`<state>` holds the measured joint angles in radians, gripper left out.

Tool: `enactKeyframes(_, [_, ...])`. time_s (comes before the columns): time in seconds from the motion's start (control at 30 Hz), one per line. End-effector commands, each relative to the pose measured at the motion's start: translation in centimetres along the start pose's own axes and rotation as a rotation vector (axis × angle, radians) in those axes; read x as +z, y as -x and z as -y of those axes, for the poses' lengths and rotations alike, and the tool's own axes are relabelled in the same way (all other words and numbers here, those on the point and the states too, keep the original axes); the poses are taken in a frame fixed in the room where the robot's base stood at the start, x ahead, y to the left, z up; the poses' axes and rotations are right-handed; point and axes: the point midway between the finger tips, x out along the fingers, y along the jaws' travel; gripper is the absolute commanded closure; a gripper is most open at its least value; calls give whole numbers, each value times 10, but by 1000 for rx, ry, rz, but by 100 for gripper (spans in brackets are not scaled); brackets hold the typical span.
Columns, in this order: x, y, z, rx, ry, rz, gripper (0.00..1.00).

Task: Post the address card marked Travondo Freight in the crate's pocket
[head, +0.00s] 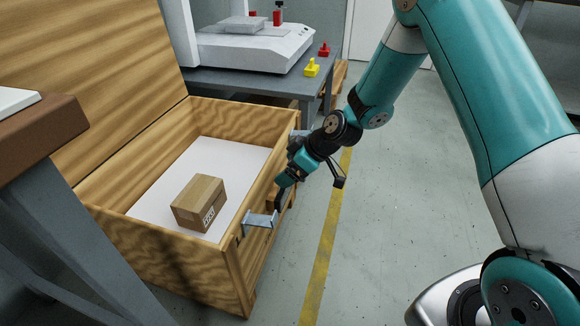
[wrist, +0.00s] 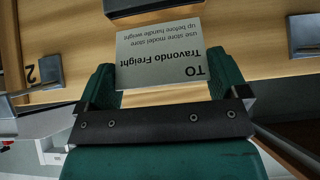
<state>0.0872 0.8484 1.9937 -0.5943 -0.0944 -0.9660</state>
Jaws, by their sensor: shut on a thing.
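My gripper (head: 284,182) is at the right-hand outer wall of the open wooden crate (head: 170,254). In the wrist view its green fingers (wrist: 160,84) are shut on a grey card (wrist: 158,50). The card reads "TO Travondo Freight", upside down in that view, with smaller lines of text. A dark piece (wrist: 153,8) on the crate wall lies just beyond the card's far edge; it may be the pocket. I cannot tell whether the card touches it. The card cannot be made out in the head view.
A metal latch (head: 262,220) sticks out from the crate wall near my gripper; the wrist view shows metal fittings on both sides, one marked 2 (wrist: 33,74). A cardboard box (head: 199,203) lies inside the crate. A grey bench (head: 250,82) stands behind. Floor at right is clear.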

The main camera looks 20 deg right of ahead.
Motion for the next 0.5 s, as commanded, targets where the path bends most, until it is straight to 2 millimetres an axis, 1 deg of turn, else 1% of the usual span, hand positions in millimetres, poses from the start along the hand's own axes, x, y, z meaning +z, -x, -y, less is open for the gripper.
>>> enactKeyframes(0.5, [9, -10, 0, 1, 0, -1, 38])
